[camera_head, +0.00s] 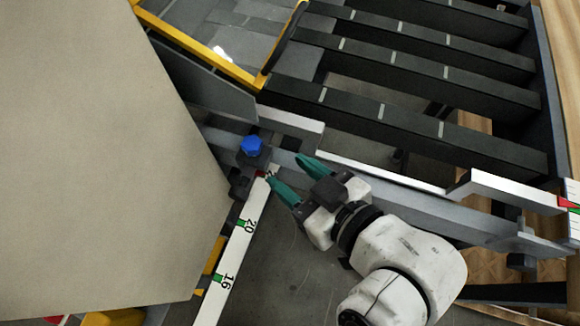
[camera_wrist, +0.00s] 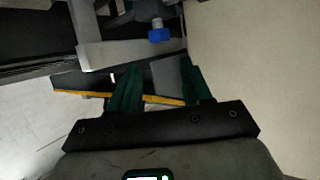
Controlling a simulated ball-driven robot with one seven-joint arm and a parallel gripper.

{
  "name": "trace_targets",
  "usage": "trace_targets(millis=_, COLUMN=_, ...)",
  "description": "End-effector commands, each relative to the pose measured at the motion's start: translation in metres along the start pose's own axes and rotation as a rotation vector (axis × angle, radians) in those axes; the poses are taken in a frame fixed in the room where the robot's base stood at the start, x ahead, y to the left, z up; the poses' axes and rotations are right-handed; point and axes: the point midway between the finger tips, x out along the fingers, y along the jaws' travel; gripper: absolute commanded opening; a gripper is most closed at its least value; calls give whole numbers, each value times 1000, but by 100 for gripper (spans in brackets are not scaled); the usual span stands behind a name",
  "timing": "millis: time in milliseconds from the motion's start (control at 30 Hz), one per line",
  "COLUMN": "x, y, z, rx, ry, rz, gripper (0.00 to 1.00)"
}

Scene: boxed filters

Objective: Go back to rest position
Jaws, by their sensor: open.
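My gripper (camera_head: 289,178) has two teal fingers, spread apart with nothing between them. In the head view it is at the lower middle, just right of a blue knob (camera_head: 252,146) on a dark clamp block (camera_head: 249,166). The lower finger is close to the clamp block; I cannot tell whether they touch. In the wrist view the gripper (camera_wrist: 160,80) points up the picture, and the blue knob (camera_wrist: 159,35) is beyond the fingers. My white arm comes in from the lower right.
A white ruler rail (camera_head: 236,245) runs down from the clamp. A large beige panel (camera_head: 100,170) fills the left. Dark slatted beams (camera_head: 400,120) lie at the upper right, and a yellow frame (camera_head: 200,50) is at the top. Grey floor shows below the gripper.

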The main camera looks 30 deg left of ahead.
Motion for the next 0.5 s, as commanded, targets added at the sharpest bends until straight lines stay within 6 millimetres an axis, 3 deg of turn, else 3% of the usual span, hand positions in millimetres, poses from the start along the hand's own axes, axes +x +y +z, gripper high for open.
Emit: trace_targets(millis=500, x=-2, y=4, z=5, rx=11, ry=-13, rz=12, gripper=49)
